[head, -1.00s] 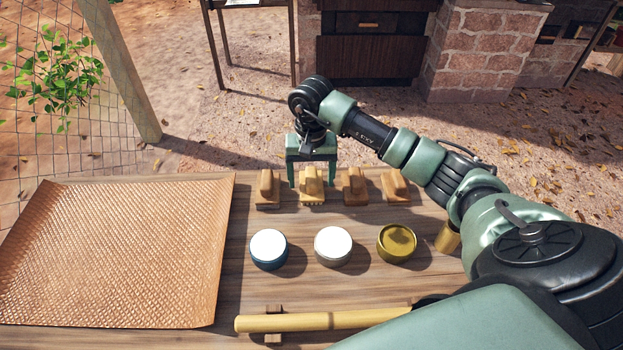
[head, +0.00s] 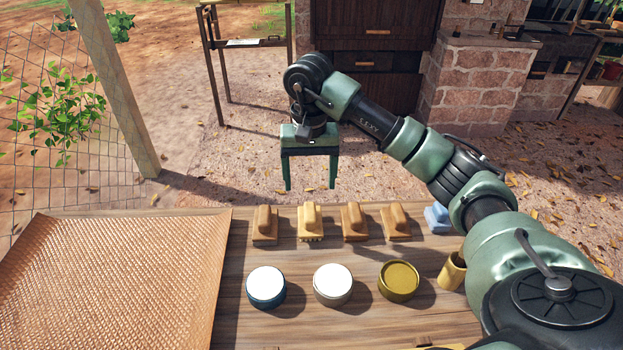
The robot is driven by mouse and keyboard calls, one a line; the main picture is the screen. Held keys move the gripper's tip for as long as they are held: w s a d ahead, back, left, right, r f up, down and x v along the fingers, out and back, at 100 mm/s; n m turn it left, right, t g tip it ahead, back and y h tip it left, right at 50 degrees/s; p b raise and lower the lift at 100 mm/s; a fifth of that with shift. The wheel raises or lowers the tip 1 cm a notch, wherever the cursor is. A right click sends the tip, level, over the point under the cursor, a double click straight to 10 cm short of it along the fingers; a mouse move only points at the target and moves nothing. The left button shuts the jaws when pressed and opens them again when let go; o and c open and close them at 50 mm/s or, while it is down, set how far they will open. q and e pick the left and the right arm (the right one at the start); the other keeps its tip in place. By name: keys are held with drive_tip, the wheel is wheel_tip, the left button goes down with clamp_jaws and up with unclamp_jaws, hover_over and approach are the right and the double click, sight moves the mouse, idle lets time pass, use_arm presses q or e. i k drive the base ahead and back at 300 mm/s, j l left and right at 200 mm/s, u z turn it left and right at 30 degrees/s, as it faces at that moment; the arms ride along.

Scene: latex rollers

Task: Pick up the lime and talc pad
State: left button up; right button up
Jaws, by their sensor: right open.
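Several wooden-handled pads stand in a row along the table's far edge; I cannot tell which one is the lime and talc pad. They are a plain one at the left (head: 265,226), one with a toothed lower edge (head: 311,222), and two more plain ones (head: 354,222) and (head: 395,222). My right gripper (head: 310,187) is open and empty. In the picture its fingers point down just above the toothed pad, apart from it. My left gripper is not in view.
On the wooden table (head: 240,325) stand a blue tin (head: 266,286) and a grey tin (head: 333,284), both white-topped, an olive tin (head: 398,280), a yellow cup (head: 452,271) and a light-blue block (head: 438,219). A woven mat (head: 120,280) covers the left side.

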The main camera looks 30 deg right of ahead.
sight(353, 220)
drive_tip(key=z, duration=1.4)
